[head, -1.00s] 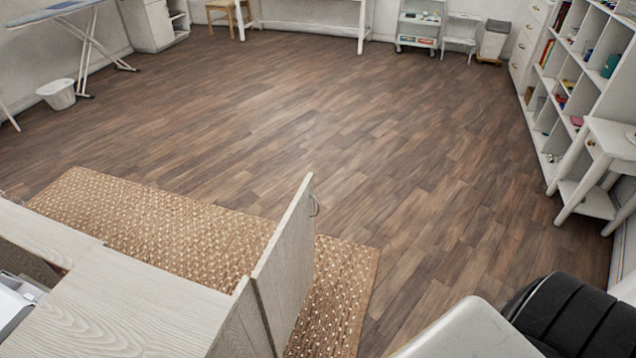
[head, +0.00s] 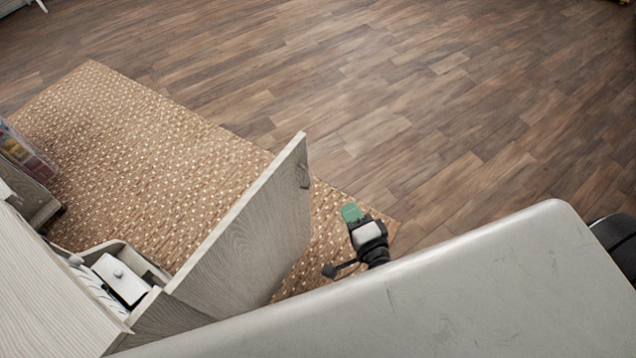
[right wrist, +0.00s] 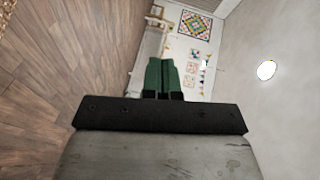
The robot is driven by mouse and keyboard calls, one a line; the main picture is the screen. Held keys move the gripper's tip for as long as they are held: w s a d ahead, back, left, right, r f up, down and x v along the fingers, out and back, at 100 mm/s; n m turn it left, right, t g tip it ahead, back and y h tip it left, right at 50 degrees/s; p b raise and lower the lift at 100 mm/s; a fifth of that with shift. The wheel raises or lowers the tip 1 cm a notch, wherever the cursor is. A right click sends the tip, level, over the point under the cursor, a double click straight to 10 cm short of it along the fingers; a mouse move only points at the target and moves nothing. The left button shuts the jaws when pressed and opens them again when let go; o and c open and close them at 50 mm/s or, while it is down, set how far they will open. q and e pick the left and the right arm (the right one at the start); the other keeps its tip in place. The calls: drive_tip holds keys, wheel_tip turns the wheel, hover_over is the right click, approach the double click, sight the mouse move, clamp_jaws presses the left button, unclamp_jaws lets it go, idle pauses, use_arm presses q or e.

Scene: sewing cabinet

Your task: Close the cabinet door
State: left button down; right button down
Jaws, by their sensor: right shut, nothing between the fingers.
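The cabinet door (head: 255,225) is a pale wood-grain panel standing open, swung out from the cabinet (head: 45,300) at the lower left of the head view. A small handle (head: 303,176) sits near its far upper edge. My right gripper (head: 351,212), with green fingertips, is to the right of the door, apart from it, above the rug. In the right wrist view its green fingers (right wrist: 169,75) are together and empty. The door does not show in the right wrist view. My left gripper is not in view.
A woven rug (head: 150,150) lies under the door area. A white box (head: 122,278) shows inside the open cabinet. A container with colourful contents (head: 25,155) stands at the left edge. The wooden floor (head: 430,110) beyond is clear.

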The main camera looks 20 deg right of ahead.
drive_tip(key=w+a+f, duration=0.2)
drive_tip(key=w+a, duration=0.1)
drive_tip(key=w, duration=0.8)
drive_tip(key=shift+w+a, duration=0.4)
drive_tip(key=shift+b, duration=0.3)
